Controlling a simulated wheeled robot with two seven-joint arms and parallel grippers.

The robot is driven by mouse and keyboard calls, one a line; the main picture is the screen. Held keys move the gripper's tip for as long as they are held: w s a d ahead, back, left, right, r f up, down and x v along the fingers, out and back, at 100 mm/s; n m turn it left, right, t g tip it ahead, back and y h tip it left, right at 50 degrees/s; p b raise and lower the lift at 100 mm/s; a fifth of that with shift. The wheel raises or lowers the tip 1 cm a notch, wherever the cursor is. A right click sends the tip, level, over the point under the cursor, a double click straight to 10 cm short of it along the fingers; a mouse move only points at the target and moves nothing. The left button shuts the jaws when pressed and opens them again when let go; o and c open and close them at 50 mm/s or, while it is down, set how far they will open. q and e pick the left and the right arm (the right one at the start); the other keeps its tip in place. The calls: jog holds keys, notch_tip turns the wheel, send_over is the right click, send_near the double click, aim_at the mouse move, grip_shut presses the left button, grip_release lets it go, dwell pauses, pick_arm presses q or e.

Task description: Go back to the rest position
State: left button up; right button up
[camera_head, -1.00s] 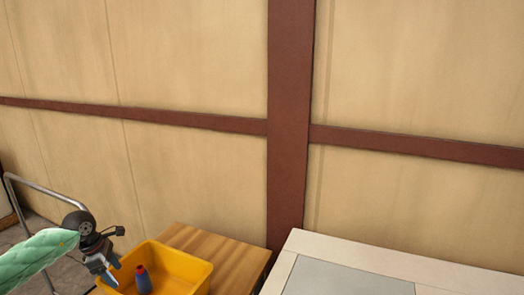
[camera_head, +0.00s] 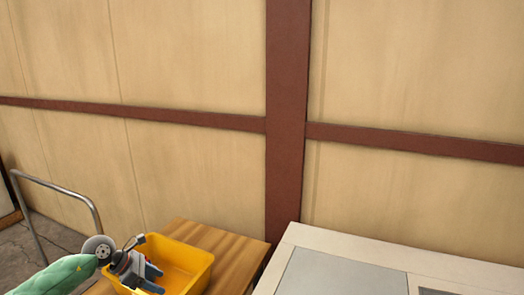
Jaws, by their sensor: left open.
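My left gripper (camera_head: 152,279) comes in from the lower left on a green-sleeved arm. It is open and sits over the left part of the yellow bin (camera_head: 196,262). The bin rests on a wooden table (camera_head: 233,258). The blue and red bottle seen in the bin before cannot be made out clearly now, as my gripper covers that part. My right gripper is not in view.
A white table or counter with a grey panel (camera_head: 345,275) stands at the lower right. A metal rail (camera_head: 70,190) stands at the left. A beige wall (camera_head: 190,60) with dark red beams (camera_head: 287,110) fills the back.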

pick_arm(q)
jog(key=s+d+r+n+t+h, duration=0.2)
jog(key=d+r+n+t+h, duration=0.15)
jog(key=d+n+t, duration=0.35)
jog(key=s+d+r+n+t+h, duration=0.1)
jog(key=d+r+n+t+h, duration=0.3)
jog(key=d+n, duration=0.45)
jog(key=s+a+f+n+y, duration=0.4)
jog(key=s+f+n+y, duration=0.4)
jog(key=n, duration=0.5)
jog(key=s+a+f+n+y, duration=0.5)
jog(key=n+y, duration=0.4)
jog(key=n, duration=0.4)
jog(key=s+d+f+n+g+h, duration=0.1)
jog(key=s+d+f+n+g, duration=0.15)
jog(key=s, duration=0.45)
jog(key=s+d+f+n+g, duration=0.1)
jog(key=s+f+g, duration=0.3)
jog(key=s, duration=0.3)
jog(key=s+d+f+n+g+h, duration=0.1)
jog(key=s+f+n+g, duration=0.1)
jog(key=s+f+g, duration=0.3)
notch_tip(320, 180, down, 24)
jog(key=d, duration=0.2)
jog(key=s+f, duration=0.3)
jog(key=f, duration=0.6)
jog(key=s+f, duration=0.4)
jog(key=f, duration=0.6)
jog(key=shift+d+f, duration=0.25)
jog(key=shift+f, duration=0.05)
